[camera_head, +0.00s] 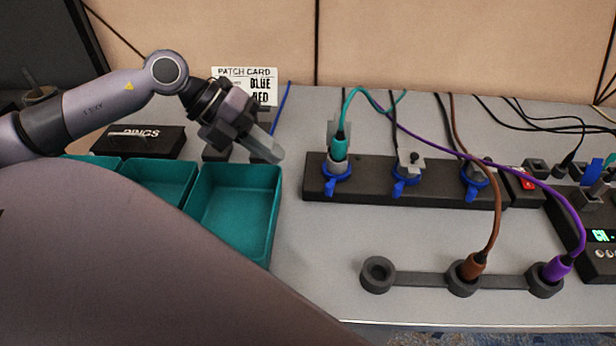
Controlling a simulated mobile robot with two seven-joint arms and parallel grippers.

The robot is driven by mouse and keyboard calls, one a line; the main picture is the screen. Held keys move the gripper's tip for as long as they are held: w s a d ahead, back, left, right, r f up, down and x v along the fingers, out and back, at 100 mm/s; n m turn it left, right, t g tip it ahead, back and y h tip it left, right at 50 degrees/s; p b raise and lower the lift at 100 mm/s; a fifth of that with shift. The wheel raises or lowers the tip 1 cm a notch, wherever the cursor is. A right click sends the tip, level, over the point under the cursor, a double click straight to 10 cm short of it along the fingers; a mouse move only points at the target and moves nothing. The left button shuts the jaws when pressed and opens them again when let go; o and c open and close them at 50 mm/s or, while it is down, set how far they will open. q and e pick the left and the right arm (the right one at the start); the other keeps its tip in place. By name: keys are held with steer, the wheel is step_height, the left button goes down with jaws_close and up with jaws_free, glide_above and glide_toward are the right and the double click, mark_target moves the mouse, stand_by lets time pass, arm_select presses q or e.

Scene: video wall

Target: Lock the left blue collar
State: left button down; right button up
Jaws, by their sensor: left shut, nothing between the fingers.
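Three blue collars sit in a row on a black socket strip (437,189). The left blue collar (336,184) is around a socket with a teal plug (340,148) standing upright in it; its small lever points toward the front. The middle blue collar (404,184) and the right blue collar (474,183) stand to its right. My left gripper (266,147) is shut and empty, left of the strip and above the back of the teal bins, apart from the left collar. My right gripper is not in view.
Teal bins (278,206) stand at the left, with a black box (139,140) and a patch card (245,84) behind. A front holder (420,279) has brown (473,265) and purple (557,268) plugs. Cables arch over the strip's right part. Bare table lies between bins and holder.

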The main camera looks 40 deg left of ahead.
mark_target(334, 174)
arm_select(q)
steer(key=shift+x, duration=4.65)
steer(key=shift+d+r, duration=0.1)
